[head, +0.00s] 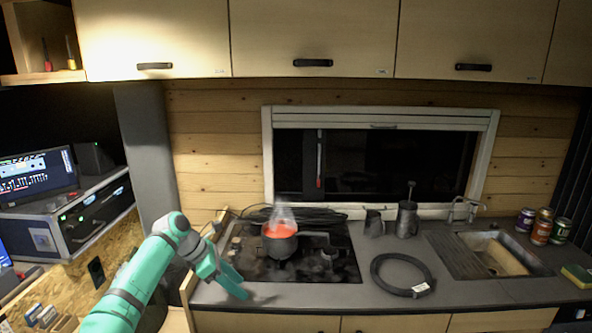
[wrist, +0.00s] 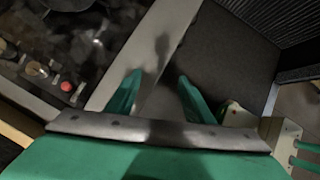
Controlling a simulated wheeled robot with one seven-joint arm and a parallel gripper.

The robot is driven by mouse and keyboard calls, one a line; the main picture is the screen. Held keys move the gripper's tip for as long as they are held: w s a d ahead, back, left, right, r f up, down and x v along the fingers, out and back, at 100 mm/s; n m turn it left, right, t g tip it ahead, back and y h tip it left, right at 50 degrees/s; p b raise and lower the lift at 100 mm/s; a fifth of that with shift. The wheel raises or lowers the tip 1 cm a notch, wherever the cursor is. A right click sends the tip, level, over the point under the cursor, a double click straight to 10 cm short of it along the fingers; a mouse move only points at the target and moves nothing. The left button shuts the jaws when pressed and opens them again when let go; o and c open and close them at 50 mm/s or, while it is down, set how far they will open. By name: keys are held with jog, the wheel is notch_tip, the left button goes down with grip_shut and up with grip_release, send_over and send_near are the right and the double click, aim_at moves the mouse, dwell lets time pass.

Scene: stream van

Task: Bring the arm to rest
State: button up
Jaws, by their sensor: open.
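My arm is teal and reaches in from the lower left of the head view. My gripper (head: 236,282) is open near the front left edge of the counter, left of and in front of the stove. In the wrist view, my gripper (wrist: 159,80) shows its two teal fingers spread apart, with nothing between them. A dark grey surface and a pale edge strip lie beyond the fingers.
The dark stove (head: 325,262) holds a pot (head: 280,246) with something red, with pale steam above it. A black hose ring (head: 402,274), metal jugs (head: 407,219), a sink (head: 492,257) and several cans (head: 541,226) stand to the right. Wooden cupboards (head: 312,38) hang overhead.

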jog(key=s+d+f+h, duration=0.2)
jog(key=d+f+h, duration=0.15)
jog(key=d, duration=1.05)
jog(key=s+d+f+h, duration=0.2)
jog(key=s+d+h, duration=0.15)
jog(key=d, duration=1.05)
jog(key=s+d+r+n+t+h, duration=0.3)
jog(key=s+d+n+t+h, duration=0.15)
jog(key=s+d+n, duration=0.2)
jog(key=s+d+r+n+t+h, duration=0.3)
jog(key=s+d+n+h, duration=0.3)
jog(key=d+n, duration=0.15)
jog(key=s+a+f+n+t+y, duration=0.2)
jog(key=s+a+f+n+y, duration=0.3)
jog(key=s+a+n+y, duration=0.3)
jog(key=s+a+f+n+t+y, duration=0.2)
jog(key=s+a+f+n+y, duration=0.3)
jog(key=s+n, duration=1)
jog(key=s+a+f+n+t+y, duration=0.2)
jog(key=s+a+f+n+y, duration=0.3)
jog(key=s+a+n+y, duration=0.6)
jog(key=s+a+n, duration=0.1)
jog(key=s, duration=0.5)
jog(key=shift+n, duration=0.3)
jog(key=shift+w+f, duration=0.1)
jog(key=shift+w, duration=0.05)
